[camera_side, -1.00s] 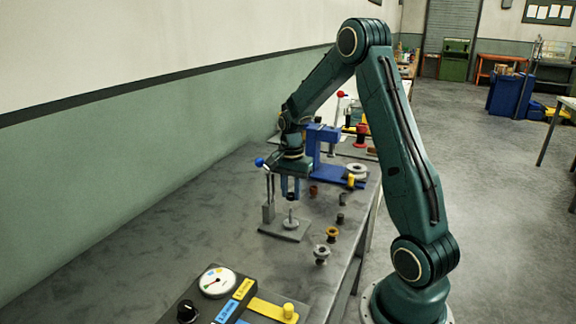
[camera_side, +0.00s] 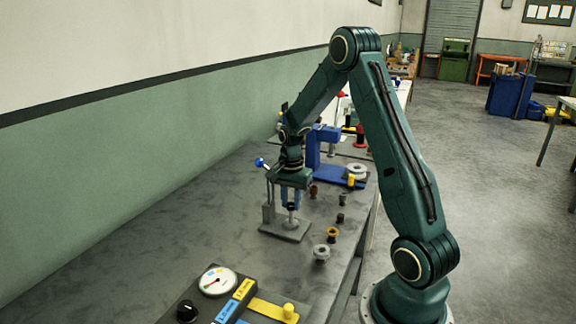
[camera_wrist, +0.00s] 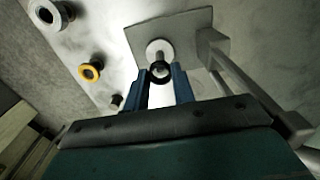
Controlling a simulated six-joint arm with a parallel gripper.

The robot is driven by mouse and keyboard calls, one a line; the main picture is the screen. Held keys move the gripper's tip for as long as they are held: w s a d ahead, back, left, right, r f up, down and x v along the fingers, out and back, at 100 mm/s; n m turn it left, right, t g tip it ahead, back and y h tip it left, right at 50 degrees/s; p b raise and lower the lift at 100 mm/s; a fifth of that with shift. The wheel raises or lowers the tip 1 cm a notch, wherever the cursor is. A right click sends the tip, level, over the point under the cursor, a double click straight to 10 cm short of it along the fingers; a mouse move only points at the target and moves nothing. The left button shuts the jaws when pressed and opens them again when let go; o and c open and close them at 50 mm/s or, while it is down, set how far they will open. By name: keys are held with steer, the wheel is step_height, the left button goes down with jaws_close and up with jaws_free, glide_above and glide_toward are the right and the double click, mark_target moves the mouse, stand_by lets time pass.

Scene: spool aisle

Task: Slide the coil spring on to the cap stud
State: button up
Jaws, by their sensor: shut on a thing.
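My gripper (camera_side: 290,204) points down over the grey base plate (camera_side: 278,236), its blue fingers shut on a dark coil spring (camera_side: 291,206). In the wrist view the spring (camera_wrist: 160,70) shows as a black ring between the fingertips (camera_wrist: 161,84). The cap stud (camera_side: 291,221) stands upright on the plate with a pale round foot, directly below the spring. In the wrist view the stud (camera_wrist: 160,52) lines up closely with the ring. I cannot tell whether the stud's tip is inside the spring.
A grey post (camera_side: 268,213) with a blue-knobbed lever stands beside the stud. A blue press (camera_side: 322,150) stands behind, and a gauge panel (camera_side: 218,281) in front. The bench left is clear.

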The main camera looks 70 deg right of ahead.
mark_target(291, 223)
steer(key=shift+f, duration=2.1)
steer(key=shift+f, duration=0.15)
steer(key=o, duration=1)
steer(key=shift+o, duration=0.2)
steer(key=shift+r, duration=0.2)
step_height(291, 223, up, 14)
steer(key=shift+f, duration=0.25)
